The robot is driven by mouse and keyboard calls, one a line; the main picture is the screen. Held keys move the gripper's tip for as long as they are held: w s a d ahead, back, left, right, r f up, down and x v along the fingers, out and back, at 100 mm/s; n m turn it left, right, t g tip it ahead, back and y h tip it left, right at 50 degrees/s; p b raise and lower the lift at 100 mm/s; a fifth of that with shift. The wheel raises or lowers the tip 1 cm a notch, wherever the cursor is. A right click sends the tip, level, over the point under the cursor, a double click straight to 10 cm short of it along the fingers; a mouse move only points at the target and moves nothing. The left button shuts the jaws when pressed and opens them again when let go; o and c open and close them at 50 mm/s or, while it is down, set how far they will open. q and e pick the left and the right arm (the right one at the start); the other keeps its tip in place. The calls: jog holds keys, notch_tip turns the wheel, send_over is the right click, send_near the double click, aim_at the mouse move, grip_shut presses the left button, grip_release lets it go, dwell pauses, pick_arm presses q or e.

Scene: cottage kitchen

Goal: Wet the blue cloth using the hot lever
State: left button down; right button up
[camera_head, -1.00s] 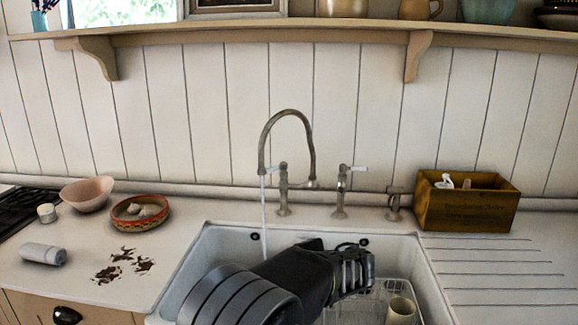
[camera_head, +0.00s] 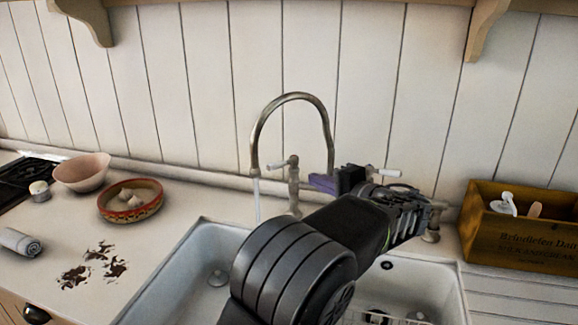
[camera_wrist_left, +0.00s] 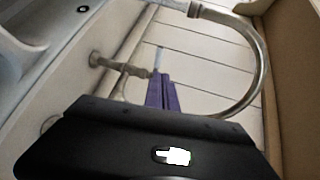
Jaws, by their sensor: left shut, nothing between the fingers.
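A rolled pale grey-blue cloth (camera_head: 20,242) lies on the counter at the far left. The tap (camera_head: 328,125) has a curved spout, and a thin stream of water falls from it into the sink. A left lever (camera_head: 278,163) and a right lever (camera_head: 392,172) have pale handles; I see no hot or cold marks. My left gripper (camera_head: 320,183) is shut and empty, between the two levers. In the left wrist view its purple fingers (camera_wrist_left: 162,92) point at a tap pillar (camera_wrist_left: 108,63) and pale handle; I cannot tell if they touch. My right gripper is not in view.
My left arm hides part of the white sink (camera_head: 190,270). A wooden box (camera_head: 520,235) stands at the right. A patterned bowl (camera_head: 130,203), a pink bowl (camera_head: 82,172), a small jar (camera_head: 39,190) and dark crumbs (camera_head: 95,265) are on the left counter.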

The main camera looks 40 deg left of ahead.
aim_at(272, 164)
pick_arm(q)
jog(key=p+x, duration=0.4)
jog(key=x, duration=1)
jog(key=shift+w, duration=0.1)
jog(key=shift+f, duration=0.1)
jog(key=shift+a+f+m+t+b, duration=0.15)
jog(key=shift+m+t+b, duration=0.2)
jog(key=shift+b, duration=0.45)
jog(key=a+m+t+h+b, duration=0.1)
jog(key=t+b, duration=0.1)
jog(key=b, duration=0.2)
jog(key=a+m+t+h+b, duration=0.1)
jog(key=m+b, duration=0.1)
jog(key=b, duration=0.2)
jog(key=a+m+t+h+b, duration=0.1)
jog(key=t+b, duration=0.1)
jog(key=b, duration=0.2)
jog(key=shift+a+f+m+t+h, duration=0.1)
jog(key=shift+f+m+t+h, duration=0.05)
jog(key=shift+m+t+h, duration=0.25)
jog(key=shift+a+b, duration=0.1)
jog(key=shift+b, duration=0.45)
jog(key=shift+w+a+r+b, duration=0.15)
jog(key=shift+a+r+b, duration=0.15)
jog(key=shift+b, duration=0.1)
jog(key=shift+d, duration=0.1)
